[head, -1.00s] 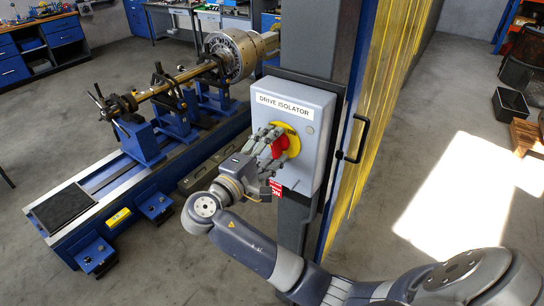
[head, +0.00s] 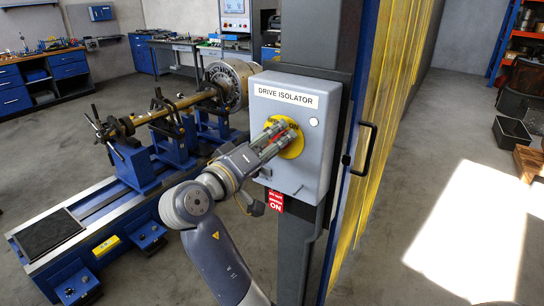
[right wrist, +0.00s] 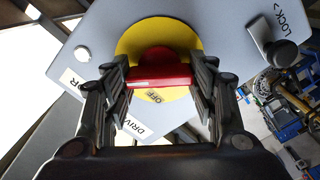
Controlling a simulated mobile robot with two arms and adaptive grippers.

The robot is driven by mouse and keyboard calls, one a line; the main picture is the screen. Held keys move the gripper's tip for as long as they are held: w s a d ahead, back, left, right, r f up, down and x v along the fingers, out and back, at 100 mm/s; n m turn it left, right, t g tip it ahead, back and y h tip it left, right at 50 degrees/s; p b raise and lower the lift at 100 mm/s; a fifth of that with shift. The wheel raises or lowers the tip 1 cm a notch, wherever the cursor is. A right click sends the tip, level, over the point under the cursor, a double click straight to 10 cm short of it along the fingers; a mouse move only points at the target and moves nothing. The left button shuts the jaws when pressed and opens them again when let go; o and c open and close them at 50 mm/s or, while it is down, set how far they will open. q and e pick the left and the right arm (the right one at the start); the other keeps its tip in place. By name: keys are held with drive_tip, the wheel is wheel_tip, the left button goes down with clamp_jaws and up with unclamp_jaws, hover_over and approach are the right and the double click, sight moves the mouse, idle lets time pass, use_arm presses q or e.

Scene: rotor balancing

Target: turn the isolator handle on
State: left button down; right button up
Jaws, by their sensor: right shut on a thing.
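The grey drive isolator box (head: 315,150) is on a dark column in the head view. Its red handle (head: 294,134) sits on a yellow disc (head: 296,148), mostly hidden by my gripper. My right gripper (head: 279,131) reaches in from the lower left, its fingers at the handle. In the right wrist view, the red handle (right wrist: 160,78) lies crosswise between the two fingers (right wrist: 160,83), which are shut on its ends. An OFF mark (right wrist: 155,96) shows on the yellow disc (right wrist: 150,36) beside the handle. My left gripper is not in view.
A LOCK knob (right wrist: 280,48) stands out from the box's face beside the disc. The blue rotor balancing machine (head: 95,215) stands at left.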

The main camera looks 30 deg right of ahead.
sight(282, 92)
drive_tip(key=shift+f+m+b, duration=0.15)
drive_tip(key=shift+m+b, duration=0.45)
drive_tip(key=shift+b, duration=0.05)
drive_tip(key=o, duration=1.1)
drive_tip(key=shift+c, duration=0.2)
wheel_tip(282, 92, up, 10)
drive_tip(key=shift+s+a+r, duration=0.1)
drive_tip(key=shift+s+r, duration=0.05)
drive_tip(key=shift+w, duration=0.25)
